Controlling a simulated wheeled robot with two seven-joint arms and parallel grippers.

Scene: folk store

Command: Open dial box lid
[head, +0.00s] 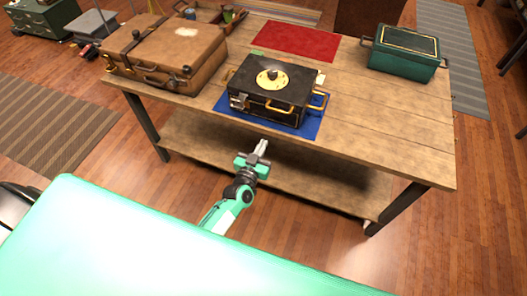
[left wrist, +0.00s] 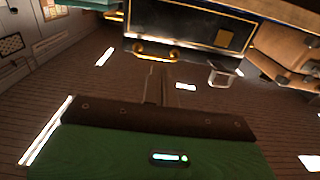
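The dial box (head: 250,75) is black with gold trim and stands on a blue mat (head: 313,125) near the table's front edge. Its lid is down, with a round gold dial (head: 272,79) and dark knob on top. A gold handle (head: 280,106) and a metal latch (head: 239,101) are on its front. In the left wrist view the box's dark front (left wrist: 195,27), gold handle (left wrist: 155,51) and hanging latch (left wrist: 222,73) show beyond the fingers. My left gripper (head: 262,146) is shut and empty, in front of and below the table edge, apart from the box. My right gripper is out of view.
The wooden table (head: 385,125) has a lower shelf (head: 300,180). A brown suitcase (head: 165,52) stands left of the box, a green box (head: 403,55) at the right, and a red mat (head: 296,40) behind. Bare tabletop lies right of the box.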

